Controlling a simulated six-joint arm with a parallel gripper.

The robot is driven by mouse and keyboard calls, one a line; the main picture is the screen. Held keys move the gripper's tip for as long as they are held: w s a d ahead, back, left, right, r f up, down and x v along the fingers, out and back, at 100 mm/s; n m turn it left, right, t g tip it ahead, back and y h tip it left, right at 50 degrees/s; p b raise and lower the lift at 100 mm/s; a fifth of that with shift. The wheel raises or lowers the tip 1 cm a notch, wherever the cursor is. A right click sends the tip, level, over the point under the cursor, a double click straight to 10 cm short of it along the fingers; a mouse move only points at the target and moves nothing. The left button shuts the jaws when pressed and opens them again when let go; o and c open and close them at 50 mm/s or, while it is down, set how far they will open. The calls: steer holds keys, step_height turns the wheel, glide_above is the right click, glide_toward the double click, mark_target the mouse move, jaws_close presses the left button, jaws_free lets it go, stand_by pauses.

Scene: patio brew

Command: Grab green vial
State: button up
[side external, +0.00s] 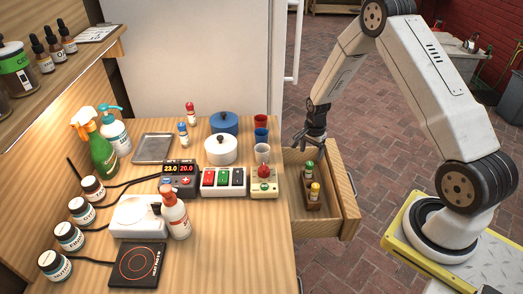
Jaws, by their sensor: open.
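The green vial (309,168) stands upright in a small wooden holder (312,207) inside the open drawer (348,205), at the table's right side. A yellow-capped vial (315,190) stands in the same holder, nearer the camera. My gripper (308,147) is open over the drawer's far left part, a little above and behind the green vial. It appears empty and apart from the vial. The lower parts of both vials are hidden by the holder.
Red, blue and white cups (261,135) stand at the table's edge, left of my gripper. A button box (264,183), a white pot (221,149) and a blue pot (224,123) are near. The drawer's front right floor is bare.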

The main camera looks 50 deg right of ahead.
mark_target(310, 163)
steer(key=shift+f, duration=0.15)
steer(key=shift+f, duration=1.2)
steer(key=shift+f, duration=0.15)
steer(key=shift+s+a+f, duration=0.15)
steer(key=shift+f, duration=2.3)
jaws_close()
